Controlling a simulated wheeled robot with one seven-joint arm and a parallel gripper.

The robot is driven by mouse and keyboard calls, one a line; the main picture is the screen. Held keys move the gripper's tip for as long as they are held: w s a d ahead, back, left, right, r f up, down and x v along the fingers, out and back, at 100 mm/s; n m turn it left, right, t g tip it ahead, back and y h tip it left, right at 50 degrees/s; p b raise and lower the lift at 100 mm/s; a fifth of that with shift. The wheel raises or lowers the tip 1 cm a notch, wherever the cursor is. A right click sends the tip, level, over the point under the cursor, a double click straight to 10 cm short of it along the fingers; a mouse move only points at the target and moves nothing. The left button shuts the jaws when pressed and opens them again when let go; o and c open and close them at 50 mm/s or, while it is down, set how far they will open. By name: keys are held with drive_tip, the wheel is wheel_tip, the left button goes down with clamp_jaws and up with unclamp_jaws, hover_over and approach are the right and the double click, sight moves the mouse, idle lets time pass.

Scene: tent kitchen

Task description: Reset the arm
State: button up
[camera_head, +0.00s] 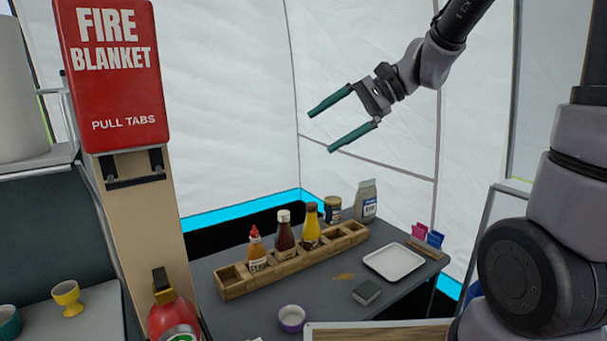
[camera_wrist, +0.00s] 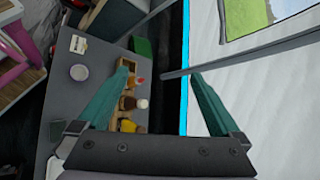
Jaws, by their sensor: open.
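My gripper (camera_head: 329,125) is raised in the air at the upper middle of the head view, in front of the white tent wall. Its two green fingers are spread wide apart with nothing between them. The fingers also show in the wrist view (camera_wrist: 150,95), pointing over the table's far edge. My arm reaches in from the upper right and bends at the wrist. The gripper is well above the table (camera_head: 320,300) and touches nothing.
A wooden rack (camera_head: 290,265) holds several sauce bottles on the table. Beside it are a white tray (camera_head: 394,262), a sponge (camera_head: 366,292), a small purple bowl (camera_head: 292,318) and jars (camera_head: 366,202) at the back. A fire blanket box (camera_head: 108,70) stands left.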

drive_tip(key=s+d+r+n+t+h, duration=0.2)
drive_tip(key=s+d+t+h, duration=0.1)
drive_tip(key=d, duration=0.6)
drive_tip(key=s+d+r+n+t+h, duration=0.1)
drive_tip(key=s+d+r+t+h, duration=0.1)
drive_tip(key=s+d+h, duration=0.4)
drive_tip(key=d+t, duration=0.1)
drive_tip(key=d, duration=0.3)
drive_tip(key=shift+s+d+r+n+t, duration=0.2)
drive_tip(key=shift+n+t, duration=0.1)
drive_tip(key=shift+n, duration=0.1)
